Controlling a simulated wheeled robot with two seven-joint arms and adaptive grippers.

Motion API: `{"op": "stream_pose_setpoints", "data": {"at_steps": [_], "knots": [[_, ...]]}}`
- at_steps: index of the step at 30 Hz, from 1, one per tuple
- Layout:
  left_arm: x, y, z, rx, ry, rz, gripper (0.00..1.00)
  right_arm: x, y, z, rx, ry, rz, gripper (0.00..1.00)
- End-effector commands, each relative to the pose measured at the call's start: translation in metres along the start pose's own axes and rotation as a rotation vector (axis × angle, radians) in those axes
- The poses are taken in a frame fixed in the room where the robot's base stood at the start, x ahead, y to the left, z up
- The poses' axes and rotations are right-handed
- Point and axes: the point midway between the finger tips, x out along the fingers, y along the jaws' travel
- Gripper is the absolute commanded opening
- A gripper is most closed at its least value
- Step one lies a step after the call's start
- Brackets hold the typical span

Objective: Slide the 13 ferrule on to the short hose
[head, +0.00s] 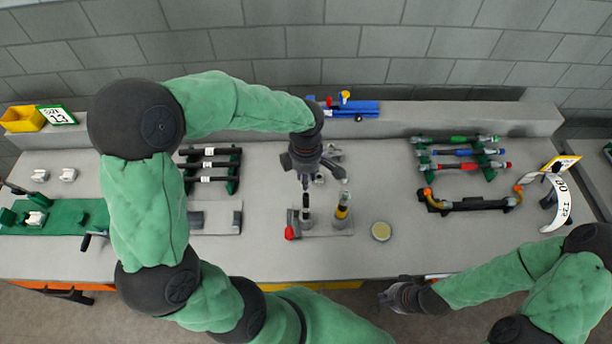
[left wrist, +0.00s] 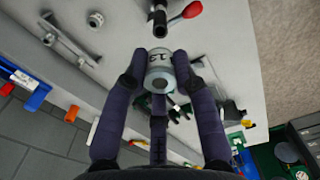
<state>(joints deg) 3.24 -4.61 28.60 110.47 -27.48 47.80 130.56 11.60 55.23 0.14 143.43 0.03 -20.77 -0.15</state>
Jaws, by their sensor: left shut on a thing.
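My left gripper (head: 316,178) is over the middle of the bench. In the left wrist view its fingers (left wrist: 163,75) are shut on the grey metal 13 ferrule (left wrist: 158,66), whose number shows. The short hose (head: 306,203), a dark tube, stands upright in a holder with a red knob (head: 290,232). In the left wrist view the hose end (left wrist: 160,24) lies just beyond the ferrule, with a gap between them in the picture. The ferrule is hard to make out in the head view. My right gripper (head: 398,297) is beyond the bench's front edge; its fingers are unclear.
A yellow-and-black upright piece (head: 342,206) stands right of the hose, with a round tin (head: 381,230) beyond it. Black hoses lie on a rack (head: 233,172) to the left; coloured hoses on another (head: 489,174) to the right. Bare bench lies between the tin and the right rack.

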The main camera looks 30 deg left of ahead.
Motion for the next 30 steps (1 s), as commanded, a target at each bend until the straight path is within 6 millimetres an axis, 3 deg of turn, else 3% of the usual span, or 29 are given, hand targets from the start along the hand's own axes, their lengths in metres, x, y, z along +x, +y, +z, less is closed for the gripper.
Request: {"op": "stream_pose_setpoints", "data": {"at_steps": [21,30], "knots": [[0.052,0.0,0.0,0.0,0.0,0.0,0.0,0.046,0.017,-0.002,0.0,0.0,0.0,0.0],[0.058,0.0,0.0,0.0,0.0,0.0,0.0,0.052,0.018,-0.002,0.0,0.0,0.0,0.0]]}}
